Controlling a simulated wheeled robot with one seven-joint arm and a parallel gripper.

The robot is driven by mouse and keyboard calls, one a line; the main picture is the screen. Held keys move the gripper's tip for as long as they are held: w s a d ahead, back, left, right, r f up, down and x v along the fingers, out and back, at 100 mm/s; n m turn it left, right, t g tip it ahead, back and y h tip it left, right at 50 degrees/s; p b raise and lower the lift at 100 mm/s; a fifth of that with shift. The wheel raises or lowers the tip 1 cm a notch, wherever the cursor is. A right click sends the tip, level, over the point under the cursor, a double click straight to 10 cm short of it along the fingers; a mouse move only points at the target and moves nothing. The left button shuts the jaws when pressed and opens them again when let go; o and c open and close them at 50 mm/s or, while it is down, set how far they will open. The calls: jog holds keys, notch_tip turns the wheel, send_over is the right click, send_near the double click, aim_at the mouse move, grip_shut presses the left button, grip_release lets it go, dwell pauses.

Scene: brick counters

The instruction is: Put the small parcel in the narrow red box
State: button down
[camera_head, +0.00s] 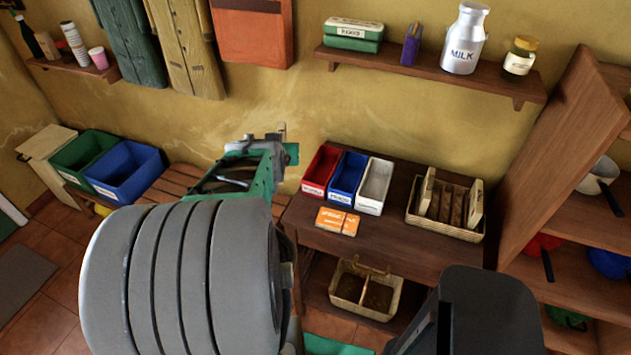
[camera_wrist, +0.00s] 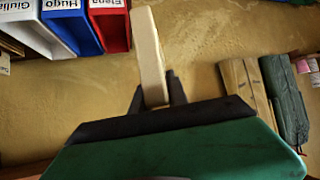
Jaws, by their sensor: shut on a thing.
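The narrow red box (camera_head: 321,171) stands at the left of a row of three on the dark wooden table, beside a narrow blue box and a narrow white box. In the wrist view the red box (camera_wrist: 110,28) is at the top, labelled Elena. My gripper (camera_head: 270,140) is in the air left of the red box, in front of the wall. In the wrist view my gripper (camera_wrist: 160,92) is shut on a slim beige parcel (camera_wrist: 149,45), which sticks out past the fingers. Only a small bit of the parcel (camera_head: 282,128) shows in the head view.
The blue box (camera_head: 347,178) and white box (camera_head: 375,186) adjoin the red one. Orange packets (camera_head: 337,221) lie in front. A divided basket (camera_head: 446,226) stands to the right. Wide green and blue bins (camera_head: 127,175) are at the left. A shelf (camera_head: 430,70) hangs above.

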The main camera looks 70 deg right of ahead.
jog(key=s+d+f+m+g, duration=0.2)
jog(key=s, duration=0.6)
jog(key=s+d+f+m+g, duration=0.1)
jog(key=s+d+m+g, duration=0.15)
jog(key=s, duration=0.55)
jog(key=shift+n+t, duration=0.25)
jog(key=shift+t, duration=0.1)
jog(key=w+d+f+p, duration=0.1)
jog(key=w+d+f, duration=0.2)
jog(key=f, duration=0.1)
jog(key=w+d+f+p, duration=0.1)
jog(key=w+d+f, duration=0.1)
jog(key=d+f, duration=0.2)
jog(key=w+d+f+p, duration=0.1)
jog(key=w+d+f, duration=0.2)
jog(key=f, duration=0.1)
jog(key=shift+w+d+f+p, duration=0.25)
jog(key=shift+w+f+p, duration=0.05)
jog(key=shift+f+p, duration=0.1)
jog(key=shift+f+b, duration=0.35)
jog(key=shift+b, duration=0.05)
jog(key=c, duration=1.3)
grip_release()
jog(key=shift+r, duration=0.1)
